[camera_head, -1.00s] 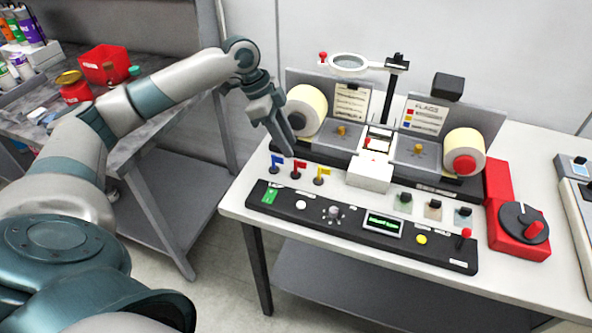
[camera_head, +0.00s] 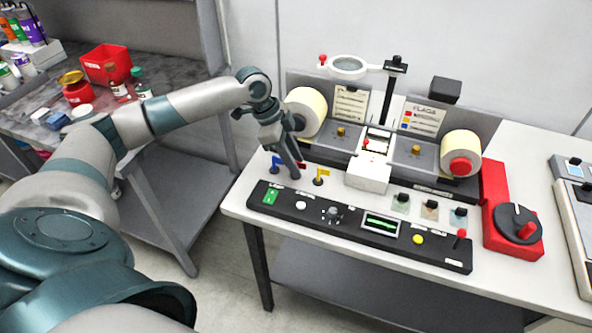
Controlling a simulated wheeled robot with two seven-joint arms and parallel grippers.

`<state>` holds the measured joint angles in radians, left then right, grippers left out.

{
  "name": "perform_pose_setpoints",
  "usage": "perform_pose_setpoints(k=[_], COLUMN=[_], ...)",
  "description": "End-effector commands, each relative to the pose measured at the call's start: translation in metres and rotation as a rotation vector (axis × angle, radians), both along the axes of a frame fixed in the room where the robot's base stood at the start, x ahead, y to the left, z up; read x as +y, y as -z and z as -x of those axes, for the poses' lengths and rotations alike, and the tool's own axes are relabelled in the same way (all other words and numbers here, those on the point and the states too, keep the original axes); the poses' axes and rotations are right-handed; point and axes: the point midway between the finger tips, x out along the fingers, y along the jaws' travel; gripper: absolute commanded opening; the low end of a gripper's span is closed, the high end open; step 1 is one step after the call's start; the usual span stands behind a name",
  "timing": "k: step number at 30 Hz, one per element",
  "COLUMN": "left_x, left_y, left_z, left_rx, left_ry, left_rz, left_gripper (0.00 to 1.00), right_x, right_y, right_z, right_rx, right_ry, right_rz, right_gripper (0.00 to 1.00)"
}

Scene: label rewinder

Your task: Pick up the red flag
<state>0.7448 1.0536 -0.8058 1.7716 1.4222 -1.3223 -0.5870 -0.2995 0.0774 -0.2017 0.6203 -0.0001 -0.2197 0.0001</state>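The red flag (camera_head: 302,165) stands on the white table between the blue and yellow flags. Only a small red part shows; my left gripper (camera_head: 293,172) covers the rest of it. The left gripper points down right at the red flag, its fingers in front of or around the flag. I cannot tell whether the fingers touch it or are closed. The blue flag (camera_head: 275,161) is just left of the fingers, and the yellow flag (camera_head: 321,175) is just to their right. My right gripper is not in view.
A black control panel (camera_head: 340,222) lies in front of the flags. The label rewinder with white label rolls (camera_head: 307,110) stands behind them. A red box with a dial (camera_head: 515,225) is at the right. A grey bench (camera_head: 190,110) is at the left.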

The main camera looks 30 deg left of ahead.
Motion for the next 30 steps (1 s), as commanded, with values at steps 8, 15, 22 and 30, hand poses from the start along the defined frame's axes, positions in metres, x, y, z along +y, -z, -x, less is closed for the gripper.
perform_pose_setpoints(k=[8, 15, 22, 30], left_x=[-0.0045, -0.0044, -0.0043, -0.0043], left_y=[0.0121, 0.0119, 0.0118, 0.0116], left_z=[-0.0024, -0.0023, -0.0024, -0.0025], left_rx=[-0.002, -0.001, -0.001, -0.002], left_ry=[0.001, 0.001, 0.001, 0.001], left_rz=[0.000, -0.001, -0.001, 0.000], left_gripper=[0.30, 0.30, 0.04, 0.00], right_x=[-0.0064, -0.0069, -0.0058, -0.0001], right_y=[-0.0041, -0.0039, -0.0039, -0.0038], right_z=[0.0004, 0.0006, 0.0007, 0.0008], right_rx=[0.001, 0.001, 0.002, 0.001], right_ry=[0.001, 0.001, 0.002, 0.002], right_rz=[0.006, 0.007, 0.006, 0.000], right_gripper=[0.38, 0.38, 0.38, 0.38])
